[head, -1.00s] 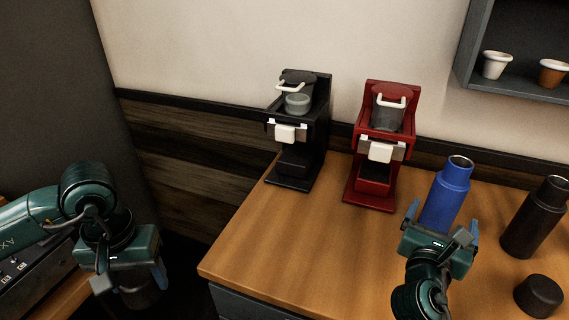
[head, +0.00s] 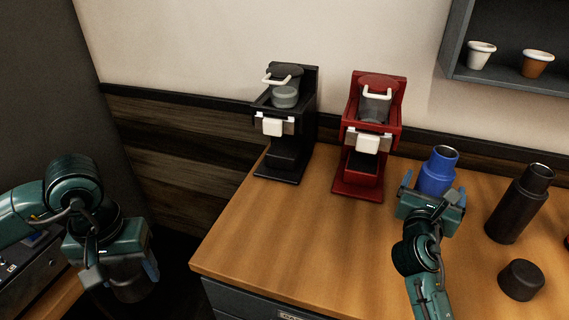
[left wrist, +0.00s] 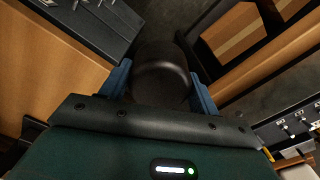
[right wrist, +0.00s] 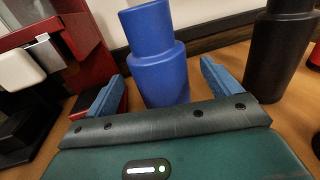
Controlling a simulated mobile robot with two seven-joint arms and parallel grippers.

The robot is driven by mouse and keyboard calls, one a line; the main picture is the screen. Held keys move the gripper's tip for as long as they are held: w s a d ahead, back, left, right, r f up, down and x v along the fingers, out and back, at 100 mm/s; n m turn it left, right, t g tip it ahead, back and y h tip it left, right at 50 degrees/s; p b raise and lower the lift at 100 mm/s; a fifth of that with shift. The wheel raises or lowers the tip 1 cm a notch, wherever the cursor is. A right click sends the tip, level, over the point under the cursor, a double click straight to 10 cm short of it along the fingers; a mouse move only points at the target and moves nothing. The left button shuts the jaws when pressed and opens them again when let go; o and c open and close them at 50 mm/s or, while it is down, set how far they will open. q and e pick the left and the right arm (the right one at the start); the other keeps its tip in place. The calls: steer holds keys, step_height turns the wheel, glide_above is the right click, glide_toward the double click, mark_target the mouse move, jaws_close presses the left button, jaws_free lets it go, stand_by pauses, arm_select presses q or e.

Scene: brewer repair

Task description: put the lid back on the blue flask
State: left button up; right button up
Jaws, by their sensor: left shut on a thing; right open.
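The blue flask (head: 436,172) stands upright on the wooden counter, its top open and uncovered. It also shows in the right wrist view (right wrist: 158,62). My right gripper (head: 431,192) is open and empty, with its fingers on either side of the flask's lower body in view; whether they touch it I cannot tell. My left gripper (head: 124,272) is shut on a dark cylinder (left wrist: 161,75), held off the counter at the left; whether it is a lid is unclear. A black lid (head: 521,280) lies on the counter at the right.
A black flask (head: 520,203) stands open to the right of the blue one. A red brewer (head: 366,140) and a black brewer (head: 287,125) stand at the back. A wall shelf (head: 510,78) holds two cups. The counter (head: 300,235) is clear at its front left.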

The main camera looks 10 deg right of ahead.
mark_target(447, 148)
arm_select(q)
steer(key=shift+r, duration=0.3)
arm_select(e)
steer(key=shift+x, duration=2.6)
steer(key=shift+f, duration=0.15)
steer(key=c, duration=1.4)
